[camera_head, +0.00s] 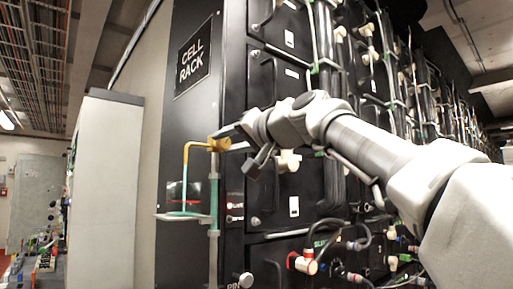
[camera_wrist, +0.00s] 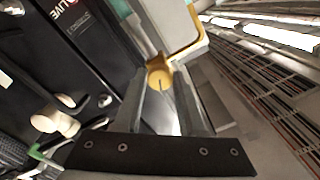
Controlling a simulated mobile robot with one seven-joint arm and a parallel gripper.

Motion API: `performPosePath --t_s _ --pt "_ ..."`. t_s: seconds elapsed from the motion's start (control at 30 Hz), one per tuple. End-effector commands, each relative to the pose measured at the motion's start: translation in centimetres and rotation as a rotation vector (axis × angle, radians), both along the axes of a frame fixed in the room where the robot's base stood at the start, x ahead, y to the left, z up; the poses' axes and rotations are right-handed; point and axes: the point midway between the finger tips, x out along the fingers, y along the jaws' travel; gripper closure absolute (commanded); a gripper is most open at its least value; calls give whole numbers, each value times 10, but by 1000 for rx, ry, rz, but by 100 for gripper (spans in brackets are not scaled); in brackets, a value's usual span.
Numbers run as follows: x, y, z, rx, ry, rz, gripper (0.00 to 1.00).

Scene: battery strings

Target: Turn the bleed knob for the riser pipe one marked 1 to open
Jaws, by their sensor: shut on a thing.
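The riser pipe (camera_head: 214,205) is a thin green and pale upright pipe in front of the black cell rack. At its top is the yellow bleed knob (camera_head: 218,145), with a bent yellow spout (camera_head: 187,158) leading down to the left. My gripper (camera_head: 228,134) is at this knob from the right. In the wrist view, the round yellow knob (camera_wrist: 159,77), with a dark slot line, sits between the tips of my two fingers (camera_wrist: 160,92), which are shut on it. I cannot read a number 1 on the pipe in either view.
A small shelf (camera_head: 172,217) with a clear vessel stands under the spout. The cell rack (camera_head: 183,130) rises behind, with cables, white fittings and a red-capped fitting (camera_head: 303,263) to the right. A grey cabinet (camera_head: 108,190) stands at the left.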

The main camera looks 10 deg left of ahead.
Motion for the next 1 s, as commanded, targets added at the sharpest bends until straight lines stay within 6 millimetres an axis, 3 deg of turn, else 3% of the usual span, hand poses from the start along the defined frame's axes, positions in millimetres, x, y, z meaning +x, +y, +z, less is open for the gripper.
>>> performPosePath --t_s 0.5,1.0 --pt "0 0 -2 -242 -281 1 100" --pt "0 0 -1 -302 -349 1 100"
